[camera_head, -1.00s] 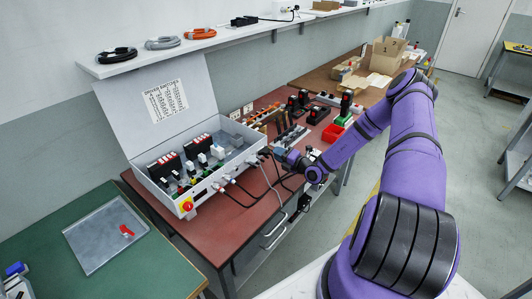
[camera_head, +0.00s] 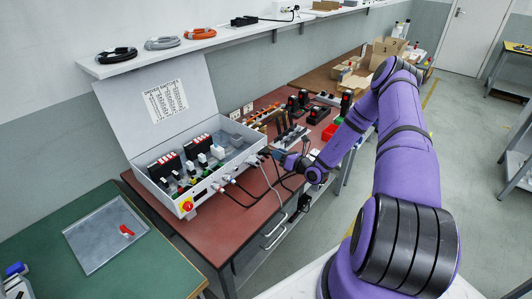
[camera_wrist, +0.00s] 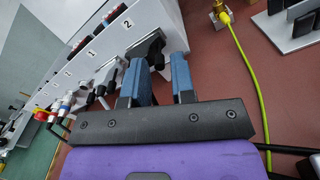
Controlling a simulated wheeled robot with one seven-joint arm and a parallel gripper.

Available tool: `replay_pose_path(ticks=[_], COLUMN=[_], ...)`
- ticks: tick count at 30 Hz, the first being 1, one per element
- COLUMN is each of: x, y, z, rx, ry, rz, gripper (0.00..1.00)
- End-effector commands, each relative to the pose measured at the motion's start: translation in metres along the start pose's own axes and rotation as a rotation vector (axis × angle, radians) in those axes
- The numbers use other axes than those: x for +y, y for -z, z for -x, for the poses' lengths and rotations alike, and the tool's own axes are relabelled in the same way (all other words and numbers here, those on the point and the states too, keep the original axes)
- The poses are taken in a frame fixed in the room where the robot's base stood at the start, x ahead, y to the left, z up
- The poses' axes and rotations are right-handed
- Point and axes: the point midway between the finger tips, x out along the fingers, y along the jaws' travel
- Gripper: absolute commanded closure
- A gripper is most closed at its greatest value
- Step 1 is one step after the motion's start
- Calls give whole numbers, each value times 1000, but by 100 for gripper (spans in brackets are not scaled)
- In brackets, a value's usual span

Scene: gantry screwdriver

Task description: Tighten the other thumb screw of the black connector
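The black connector (camera_wrist: 150,46) is plugged into the side of the grey control box (camera_head: 185,208), beside the label 2 in the wrist view. In the head view my gripper (camera_head: 281,157) is at the right end of the box, where the connector is mostly hidden.
Grey connectors (camera_wrist: 105,78) and round plugs with cables (camera_wrist: 66,102) line the same panel. A yellow-green cable (camera_wrist: 245,65) runs to the right of the fingers. The red table front (camera_head: 215,235) is clear.

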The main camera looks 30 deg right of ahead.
Motion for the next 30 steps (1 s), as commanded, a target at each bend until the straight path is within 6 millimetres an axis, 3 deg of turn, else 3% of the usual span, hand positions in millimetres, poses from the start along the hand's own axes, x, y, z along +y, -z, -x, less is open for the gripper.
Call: replay_pose_path(ticks=[18, 30], x=[0, 0], y=[0, 0], z=[0, -1], rx=[1, 1], ry=[-1, -2], rz=[721, 1002], gripper=[76, 76])
